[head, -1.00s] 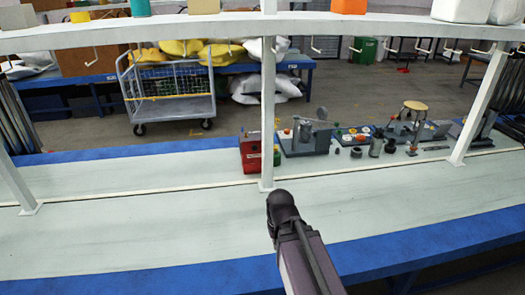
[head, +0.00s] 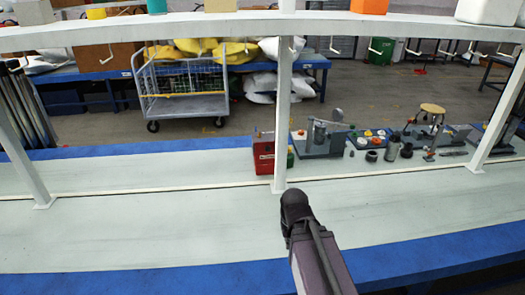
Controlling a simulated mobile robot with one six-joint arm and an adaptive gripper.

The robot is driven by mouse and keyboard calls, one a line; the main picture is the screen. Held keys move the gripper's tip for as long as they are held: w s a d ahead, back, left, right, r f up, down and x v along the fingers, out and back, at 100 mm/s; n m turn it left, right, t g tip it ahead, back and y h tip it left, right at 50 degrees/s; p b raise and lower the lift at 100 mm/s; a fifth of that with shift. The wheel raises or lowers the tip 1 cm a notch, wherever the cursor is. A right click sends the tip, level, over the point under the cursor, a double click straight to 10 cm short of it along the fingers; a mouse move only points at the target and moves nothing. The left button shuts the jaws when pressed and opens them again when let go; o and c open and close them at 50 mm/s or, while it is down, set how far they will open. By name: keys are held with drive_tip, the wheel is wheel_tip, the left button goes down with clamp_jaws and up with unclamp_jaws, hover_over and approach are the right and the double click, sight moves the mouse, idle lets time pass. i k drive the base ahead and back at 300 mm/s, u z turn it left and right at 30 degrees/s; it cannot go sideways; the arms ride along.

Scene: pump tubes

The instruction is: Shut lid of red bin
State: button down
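A small red box-like thing (head: 264,157) stands on the far part of the pale bench top, just left of the middle white post. It is the only red container I can make out; I cannot tell whether it is the bin or whether a lid on it is open. A part of my own arm rises from the bottom edge, right of the middle, in front of the red thing and apart from it in the picture. My gripper is not visible.
A white post (head: 282,120) stands right beside the red thing. Pump parts (head: 320,138) and loose fittings crowd the bench to its right. A white shelf (head: 180,30) crosses above. The bench (head: 140,225) is clear at left. A wire cart (head: 182,90) stands behind.

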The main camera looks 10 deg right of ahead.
sight(268, 155)
drive_tip(key=i, duration=0.95)
drive_tip(key=z, duration=0.05)
